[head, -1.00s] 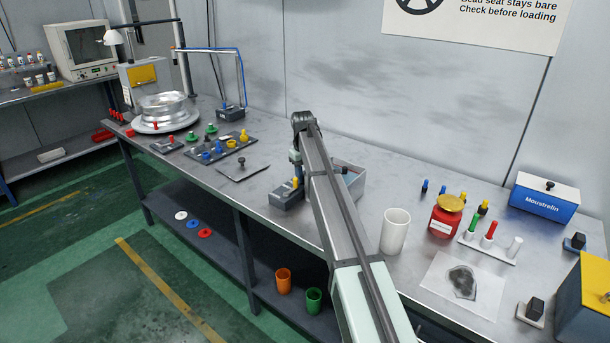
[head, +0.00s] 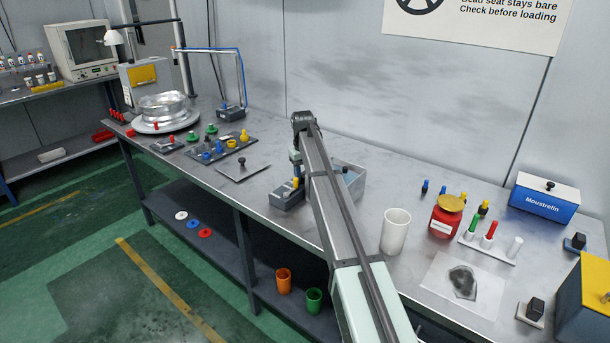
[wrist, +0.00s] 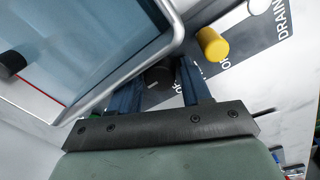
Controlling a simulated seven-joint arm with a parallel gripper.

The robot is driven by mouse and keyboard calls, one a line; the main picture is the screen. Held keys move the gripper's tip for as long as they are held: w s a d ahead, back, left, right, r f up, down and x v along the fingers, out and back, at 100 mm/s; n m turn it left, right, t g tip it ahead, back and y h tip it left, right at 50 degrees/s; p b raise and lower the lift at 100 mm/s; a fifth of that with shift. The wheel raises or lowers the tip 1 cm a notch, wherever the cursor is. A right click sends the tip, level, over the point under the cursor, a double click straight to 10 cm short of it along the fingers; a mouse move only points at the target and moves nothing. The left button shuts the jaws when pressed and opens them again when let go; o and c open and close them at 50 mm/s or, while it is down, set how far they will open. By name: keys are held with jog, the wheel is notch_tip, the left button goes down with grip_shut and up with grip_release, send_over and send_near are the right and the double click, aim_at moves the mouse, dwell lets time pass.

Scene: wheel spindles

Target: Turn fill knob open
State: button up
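A dark round knob (wrist: 158,75) sits between the blue fingers of my gripper (wrist: 161,82) in the wrist view. Both fingers appear to press against its sides. A dark panel (wrist: 248,42) beside it carries the word DRAIN and other lettering that is partly hidden, so the dark knob's own label cannot be read. A yellow knob (wrist: 212,44) stands on the panel to the right, apart from the fingers. In the head view the grey unit with the yellow knob (head: 295,183) shows, but my arm hides the gripper and the dark knob.
Another black knob (wrist: 12,63) is at the far left. In the head view a white cup (head: 395,232) and a red jar (head: 446,217) stand right of my arm.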

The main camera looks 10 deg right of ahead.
jog(key=shift+r, duration=0.1)
notch_tip(320, 180, up, 14)
jog(key=shift+a+f, duration=0.2)
jog(key=shift+a, duration=0.1)
dwell(0.3)
jog(key=shift+s, duration=0.1)
